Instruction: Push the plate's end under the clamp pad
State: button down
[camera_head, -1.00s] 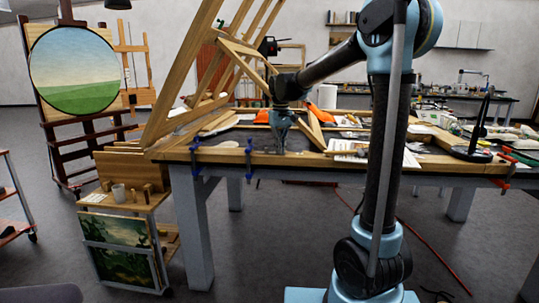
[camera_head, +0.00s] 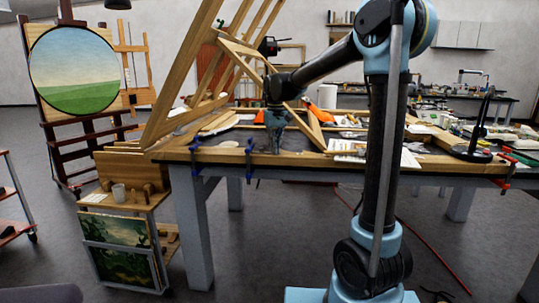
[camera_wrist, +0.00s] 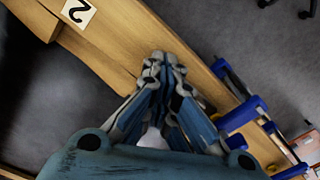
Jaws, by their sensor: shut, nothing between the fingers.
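My gripper (camera_head: 276,150) points down over the front part of the workbench, with its fingers shut and empty. It also shows in the wrist view (camera_wrist: 163,62), with its fingertips over or close to the bench's wooden front strip. Two blue clamps grip the bench's front edge, a left one (camera_head: 194,158) and a right one (camera_head: 249,160), both left of my gripper. Blue clamp parts (camera_wrist: 240,113) show right of the fingers in the wrist view. I cannot make out the plate or a clamp pad clearly; the gripper hides what lies beneath it.
A large wooden frame (camera_head: 185,70) leans above the bench's left side. Wooden strips, papers (camera_head: 345,147) and a black stand (camera_head: 480,130) occupy the bench (camera_head: 420,178). A small cart with a cup (camera_head: 118,192) stands left.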

jog(key=shift+a, duration=1.05)
jog(key=shift+d, duration=0.45)
notch_tip(320, 180, up, 9)
dwell(1.1)
jog(key=s+d+f+m, duration=0.1)
jog(key=s+d+f, duration=0.1)
jog(key=s+d, duration=0.35)
jog(key=s+d+f+m+t, duration=0.1)
jog(key=s+d+f, duration=0.25)
jog(key=d, duration=0.25)
jog(key=s+d+f+m, duration=0.1)
jog(key=s+d+f, duration=0.1)
jog(key=s+d, duration=0.4)
jog(key=s+d+f+m, duration=0.1)
jog(key=s+d+f, duration=0.3)
jog(key=s+f, duration=0.4)
jog(key=s+d+f+m+t, duration=0.1)
jog(key=s+d+f, duration=0.4)
jog(key=s+f, duration=0.3)
notch_tip(320, 180, down, 2)
jog(key=shift+s+d, duration=0.2)
jog(key=shift+s, duration=0.2)
